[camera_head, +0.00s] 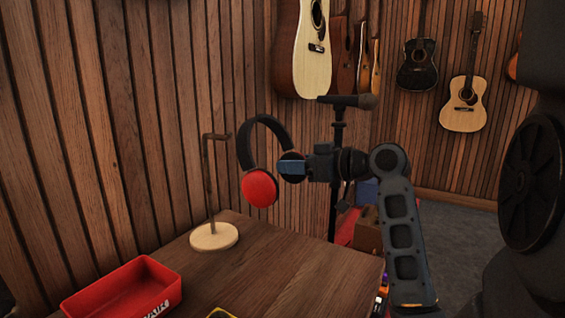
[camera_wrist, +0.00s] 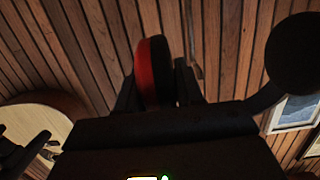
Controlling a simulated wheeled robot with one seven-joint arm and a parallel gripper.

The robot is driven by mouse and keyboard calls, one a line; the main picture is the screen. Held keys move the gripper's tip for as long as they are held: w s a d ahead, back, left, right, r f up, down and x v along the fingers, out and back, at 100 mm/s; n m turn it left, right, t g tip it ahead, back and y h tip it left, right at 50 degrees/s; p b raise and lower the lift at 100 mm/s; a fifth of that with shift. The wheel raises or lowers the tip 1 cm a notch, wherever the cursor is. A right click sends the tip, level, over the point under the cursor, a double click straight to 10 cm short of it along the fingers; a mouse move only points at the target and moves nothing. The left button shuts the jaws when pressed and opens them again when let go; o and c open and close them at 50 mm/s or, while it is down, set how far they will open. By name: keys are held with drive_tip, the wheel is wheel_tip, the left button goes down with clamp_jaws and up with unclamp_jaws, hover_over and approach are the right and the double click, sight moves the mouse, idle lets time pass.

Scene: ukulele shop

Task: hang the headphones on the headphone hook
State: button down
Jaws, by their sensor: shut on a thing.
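The headphones (camera_head: 260,188) have a black band and red ear pads. My gripper (camera_head: 291,167) is shut on one ear cup and holds them in the air above the table, band upward. The held red and black cup (camera_wrist: 153,72) shows between the fingers (camera_wrist: 158,90) in the wrist view. The headphone hook (camera_head: 211,180) is a dark metal post with a bent top on a round pale wooden base (camera_head: 214,237). It stands at the table's back left. The headphones are right of the post in the head view, apart from it.
The wooden table (camera_head: 290,265) has free room right of the stand. A red tray (camera_head: 122,290) sits at the front left. A microphone on a stand (camera_head: 337,135) rises behind my gripper. Guitars (camera_head: 303,50) hang on the slatted wall.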

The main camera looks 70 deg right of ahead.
drive_tip(key=f+x, duration=0.1)
drive_tip(key=x, duration=1)
drive_tip(key=shift+f+p, duration=0.2)
drive_tip(key=shift+p, duration=0.1)
idle(1.0)
drive_tip(key=shift+w+d, duration=0.1)
idle(0.7)
drive_tip(key=c, duration=0.6)
unclamp_jaws()
drive_tip(key=shift+f, duration=0.1)
drive_tip(key=shift+c, duration=0.2)
